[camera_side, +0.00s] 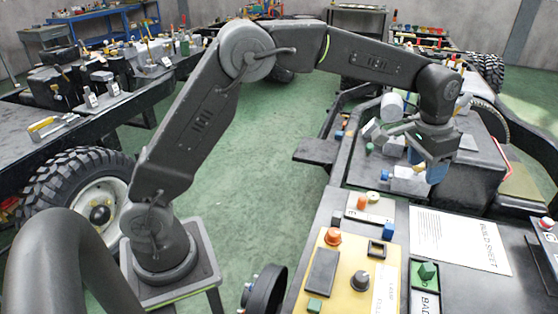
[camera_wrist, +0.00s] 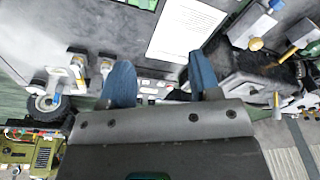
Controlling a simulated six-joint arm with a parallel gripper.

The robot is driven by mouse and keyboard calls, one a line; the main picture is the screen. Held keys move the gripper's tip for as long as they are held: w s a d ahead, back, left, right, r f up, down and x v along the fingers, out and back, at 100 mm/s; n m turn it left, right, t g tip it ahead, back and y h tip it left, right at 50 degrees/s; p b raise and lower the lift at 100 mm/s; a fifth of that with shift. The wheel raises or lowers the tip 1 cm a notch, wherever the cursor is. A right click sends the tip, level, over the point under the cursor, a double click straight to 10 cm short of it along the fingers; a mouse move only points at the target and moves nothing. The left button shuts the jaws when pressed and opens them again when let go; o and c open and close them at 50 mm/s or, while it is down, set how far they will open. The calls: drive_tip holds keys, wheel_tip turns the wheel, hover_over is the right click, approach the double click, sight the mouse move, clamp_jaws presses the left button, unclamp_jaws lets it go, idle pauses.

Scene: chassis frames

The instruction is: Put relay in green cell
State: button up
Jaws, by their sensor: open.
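My gripper (camera_side: 437,172) hangs at the right in the side view, over a dark block of the chassis frame. In the wrist view my gripper's (camera_wrist: 160,62) two blue fingers stand well apart with nothing held between them. I cannot tell for sure which part is the relay.
A yellow panel (camera_side: 335,285) carries an orange knob (camera_side: 333,237), a dark knob (camera_side: 359,280) and a grey plate. A build sheet (camera_side: 458,240) lies right of it. Green floor lies open between the two chassis.

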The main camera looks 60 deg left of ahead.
drive_tip(key=s+a+r+n+t, duration=0.1)
drive_tip(key=s+a+r, duration=0.4)
drive_tip(key=s+r, duration=0.4)
drive_tip(key=s+a+f+n+t, duration=0.1)
drive_tip(key=s+a+f, duration=0.1)
drive_tip(key=s, duration=0.9)
drive_tip(key=s+a+f+n+t, duration=0.1)
drive_tip(key=s+a+f, duration=0.1)
drive_tip(key=s, duration=0.9)
drive_tip(key=shift+s+a+f+t, duration=0.15)
drive_tip(key=shift+s+f+t, duration=0.15)
drive_tip(key=shift+t, duration=0.1)
